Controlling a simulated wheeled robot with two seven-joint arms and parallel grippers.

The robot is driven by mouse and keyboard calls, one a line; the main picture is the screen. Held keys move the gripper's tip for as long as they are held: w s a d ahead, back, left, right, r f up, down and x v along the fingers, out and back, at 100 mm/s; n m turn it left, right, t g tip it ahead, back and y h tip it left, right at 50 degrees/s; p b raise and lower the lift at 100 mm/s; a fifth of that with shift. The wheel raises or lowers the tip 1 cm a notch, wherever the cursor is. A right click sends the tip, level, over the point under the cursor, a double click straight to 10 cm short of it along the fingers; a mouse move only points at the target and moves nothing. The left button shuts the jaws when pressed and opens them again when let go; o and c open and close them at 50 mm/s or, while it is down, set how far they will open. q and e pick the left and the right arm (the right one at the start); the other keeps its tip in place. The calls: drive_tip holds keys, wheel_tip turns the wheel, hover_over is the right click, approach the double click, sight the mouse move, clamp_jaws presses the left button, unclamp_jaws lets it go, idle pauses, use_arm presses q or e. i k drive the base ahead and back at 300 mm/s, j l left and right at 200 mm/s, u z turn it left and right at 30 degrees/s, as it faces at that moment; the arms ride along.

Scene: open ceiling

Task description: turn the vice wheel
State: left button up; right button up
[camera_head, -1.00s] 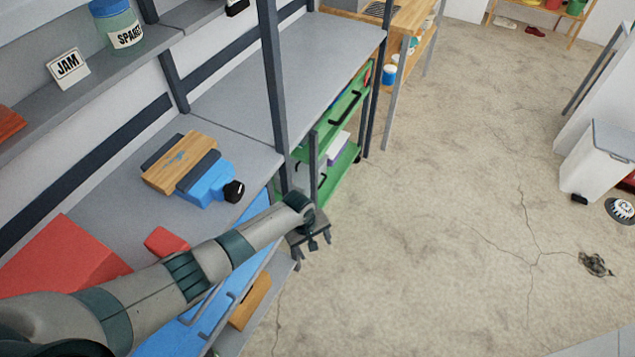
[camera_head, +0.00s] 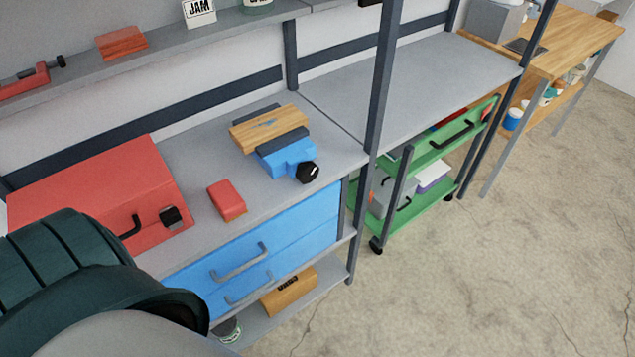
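The vice is a blue body (camera_head: 284,156) with dark jaws and a wooden block (camera_head: 269,129) on top, standing on the grey workbench (camera_head: 195,165). Its black wheel (camera_head: 308,172) is at the front right end, close to the bench's front edge. A large dark green and grey part of my arm fills the lower left corner. Neither of my grippers shows in the view now, and nothing touches the vice.
A red toolbox (camera_head: 95,185) and a small red box (camera_head: 227,200) sit left of the vice. Blue drawers (camera_head: 250,260) are below. A dark post (camera_head: 381,75) rises right of the wheel. A green cart (camera_head: 420,190) stands further right. The floor in front is clear.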

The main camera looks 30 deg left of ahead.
sight(307, 172)
drive_tip(key=i+u, duration=0.2)
drive_tip(key=u, duration=1.8)
drive_tip(key=l+u, duration=1.2)
drive_tip(key=k+l+u, duration=0.15)
drive_tip(key=l+u, duration=0.25)
drive_tip(key=k+l+u, duration=0.2)
drive_tip(key=l, duration=0.35)
drive_tip(key=k+l+u, duration=0.15)
drive_tip(key=k+l, duration=0.25)
drive_tip(key=k+l+u, duration=0.2)
drive_tip(key=k+l, duration=0.15)
drive_tip(key=l, duration=0.25)
drive_tip(key=k+l, duration=0.65)
drive_tip(key=l, duration=0.25)
